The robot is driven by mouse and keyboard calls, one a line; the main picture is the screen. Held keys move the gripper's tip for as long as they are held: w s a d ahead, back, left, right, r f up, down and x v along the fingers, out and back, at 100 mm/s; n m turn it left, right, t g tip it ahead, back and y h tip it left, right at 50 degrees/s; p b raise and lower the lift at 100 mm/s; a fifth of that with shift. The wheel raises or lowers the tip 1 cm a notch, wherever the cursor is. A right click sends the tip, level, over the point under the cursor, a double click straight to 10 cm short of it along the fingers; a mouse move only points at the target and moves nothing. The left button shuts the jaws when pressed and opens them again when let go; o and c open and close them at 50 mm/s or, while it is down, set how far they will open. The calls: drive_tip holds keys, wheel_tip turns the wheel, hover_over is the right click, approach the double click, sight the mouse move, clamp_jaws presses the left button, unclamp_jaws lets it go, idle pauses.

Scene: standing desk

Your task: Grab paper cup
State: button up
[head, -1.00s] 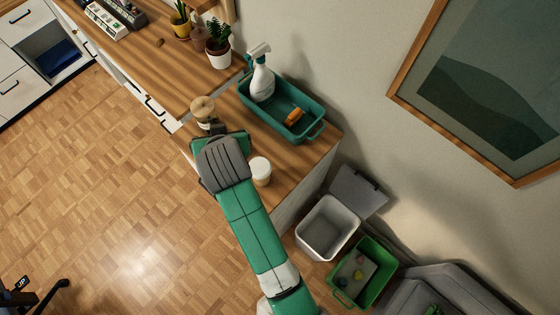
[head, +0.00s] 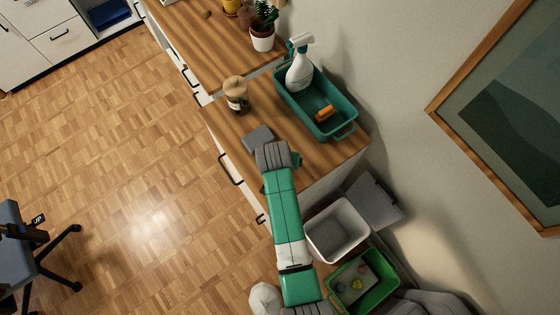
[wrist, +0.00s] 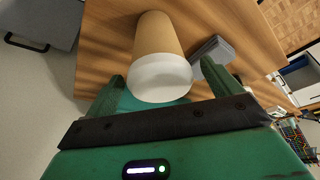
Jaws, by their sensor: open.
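The paper cup (wrist: 160,50) shows in the wrist view, with a brown body and a white lid facing the camera. It appears to stand on the wooden desk top (wrist: 105,48). My gripper (wrist: 162,73) is open, with one green finger on each side of the lid end. I cannot tell whether either finger touches the cup. In the head view the cup is hidden behind my arm.
A grey block (head: 258,138) lies close to the cup; it also shows in the wrist view (wrist: 212,50). A lidded jar (head: 236,97) stands farther back. A teal tray (head: 345,118) holds a spray bottle (head: 299,70) and an orange item (head: 325,114).

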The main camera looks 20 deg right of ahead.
drive_tip(key=shift+w+d+f, duration=0.1)
drive_tip(key=shift+w+f, duration=0.05)
drive_tip(key=shift+f, duration=0.25)
drive_tip(key=c, duration=1.1)
drive_tip(key=shift+o, duration=0.2)
drive_tip(key=shift+r, duration=0.15)
drive_tip(key=shift+r, duration=0.25)
drive_tip(key=r, duration=0.3)
drive_tip(key=shift+s, duration=0.2)
drive_tip(key=s+a, duration=0.3)
drive_tip(key=s, duration=0.4)
drive_tip(key=s+a+r+b, duration=0.1)
drive_tip(key=s+a, duration=0.3)
drive_tip(key=s, duration=0.3)
drive_tip(key=shift+r, duration=0.15)
